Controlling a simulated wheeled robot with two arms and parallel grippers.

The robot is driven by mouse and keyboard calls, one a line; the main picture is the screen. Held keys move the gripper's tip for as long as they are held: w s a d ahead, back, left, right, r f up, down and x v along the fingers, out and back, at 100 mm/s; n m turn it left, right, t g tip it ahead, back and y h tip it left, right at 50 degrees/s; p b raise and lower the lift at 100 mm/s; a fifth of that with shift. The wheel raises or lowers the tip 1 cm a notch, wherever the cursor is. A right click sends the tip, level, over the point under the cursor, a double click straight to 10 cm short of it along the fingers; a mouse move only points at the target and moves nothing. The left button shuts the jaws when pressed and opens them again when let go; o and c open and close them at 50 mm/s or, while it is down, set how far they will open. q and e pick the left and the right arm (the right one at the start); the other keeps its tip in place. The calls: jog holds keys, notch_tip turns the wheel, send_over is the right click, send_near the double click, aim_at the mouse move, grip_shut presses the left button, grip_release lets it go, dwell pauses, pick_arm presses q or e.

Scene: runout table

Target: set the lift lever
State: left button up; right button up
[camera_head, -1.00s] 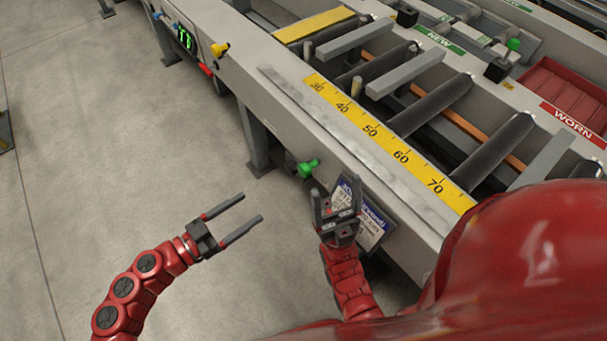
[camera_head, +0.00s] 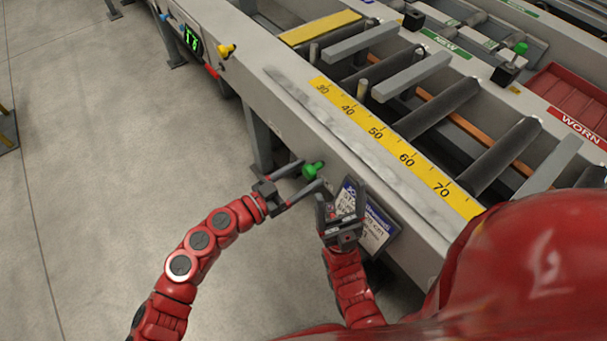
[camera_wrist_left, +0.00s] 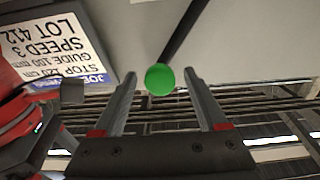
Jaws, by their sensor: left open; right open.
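A lever with a green knob (camera_head: 313,170) sticks out from the front side of the runout table. My left gripper (camera_head: 311,176) is open, with its fingertips at the green knob. In the left wrist view the green knob (camera_wrist_left: 160,80) appears between the two open fingers (camera_wrist_left: 160,76), with a gap on each side; whether it touches either finger I cannot tell. The lever's dark shaft (camera_wrist_left: 185,35) runs up behind it. My right gripper (camera_head: 341,193) is open and empty, in front of the job card, just right of the left gripper.
The job card (camera_head: 378,232) hangs on the table front and also shows in the left wrist view (camera_wrist_left: 55,45). A yellow knob (camera_head: 227,50) and a green display (camera_head: 191,40) are farther left. The yellow scale (camera_head: 390,140) runs along the table rail. Open floor lies left.

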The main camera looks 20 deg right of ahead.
pick_arm(q)
grip_shut()
dwell(0.3)
dwell(1.1)
